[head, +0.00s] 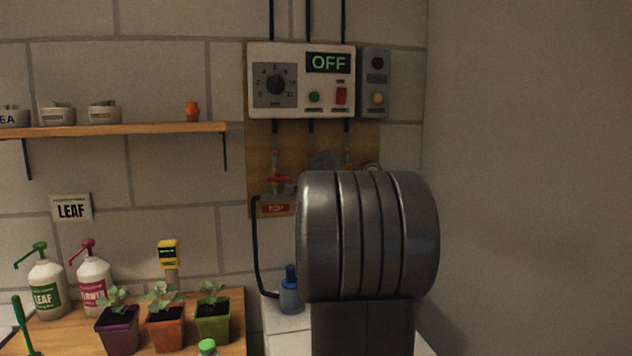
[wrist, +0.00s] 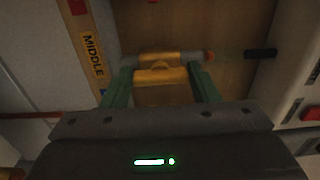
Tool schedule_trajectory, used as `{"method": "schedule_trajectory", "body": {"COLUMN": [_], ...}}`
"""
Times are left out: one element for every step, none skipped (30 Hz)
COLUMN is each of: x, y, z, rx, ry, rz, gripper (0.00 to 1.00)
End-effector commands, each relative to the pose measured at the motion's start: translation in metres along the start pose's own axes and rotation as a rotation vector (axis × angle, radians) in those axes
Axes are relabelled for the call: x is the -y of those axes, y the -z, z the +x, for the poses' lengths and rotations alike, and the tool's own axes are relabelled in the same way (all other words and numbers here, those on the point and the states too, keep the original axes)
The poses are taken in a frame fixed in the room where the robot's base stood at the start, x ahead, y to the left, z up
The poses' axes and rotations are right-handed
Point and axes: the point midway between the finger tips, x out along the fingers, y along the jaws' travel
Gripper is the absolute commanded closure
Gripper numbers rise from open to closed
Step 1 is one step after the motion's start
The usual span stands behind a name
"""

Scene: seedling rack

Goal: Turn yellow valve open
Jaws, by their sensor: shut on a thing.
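The yellow valve handle (wrist: 160,76) shows in the wrist view on a pipe that runs across a wooden backboard. My gripper (wrist: 163,82) has its two green fingers on either side of the yellow handle and is shut on it. The handle lies across the space between the fingers, along the pipe. A yellow label reading MIDDLE (wrist: 92,55) is to its left. In the head view my arm hides the yellow valve and most of the gripper.
In the head view, a red valve (head: 279,179) sits above a red TOP label (head: 275,209). A control box (head: 300,105) reading OFF and a grey button box (head: 375,82) hang above. Potted seedlings (head: 165,328) and bottles (head: 46,288) stand on the bench at left.

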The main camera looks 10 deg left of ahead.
Motion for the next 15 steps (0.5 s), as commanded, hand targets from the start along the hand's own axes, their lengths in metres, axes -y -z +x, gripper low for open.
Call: {"method": "schedule_trajectory", "body": {"x": [-0.0003, -0.0003, -0.0003, -0.0003, -0.0003, -0.0004, -0.0004, -0.0004, -0.0005, -0.0005, -0.0005, -0.0005, -0.0005, -0.0005, -0.0005], "y": [-0.0003, -0.0003, -0.0002, -0.0002, -0.0002, -0.0002, -0.0002, -0.0002, -0.0002, -0.0002, -0.0002, -0.0002, -0.0001, -0.0001, -0.0001], "z": [0.0000, 0.0000, 0.0000, 0.0000, 0.0000, 0.0000, 0.0000, 0.0000, 0.0000, 0.0000, 0.0000, 0.0000, 0.0000, 0.0000, 0.0000], "rx": [0.001, 0.001, 0.001, 0.001, 0.001, 0.001, 0.001, 0.001, 0.001, 0.001, 0.001, 0.001, 0.001, 0.001, 0.001], "ry": [-0.001, -0.001, -0.001, -0.001, -0.001, -0.001, -0.001, -0.001, -0.001, -0.001, -0.001, -0.001, -0.001, -0.001, -0.001], "rz": [-0.004, -0.004, -0.004, -0.005, -0.004, -0.004, -0.004, -0.004, -0.004, -0.004, -0.004, -0.004, -0.004, -0.004, -0.003], "gripper": [0.68, 0.68, 0.68, 0.68, 0.68, 0.68, 0.68, 0.68, 0.68, 0.44, 0.38, 0.30, 0.24, 0.24, 0.24]}}
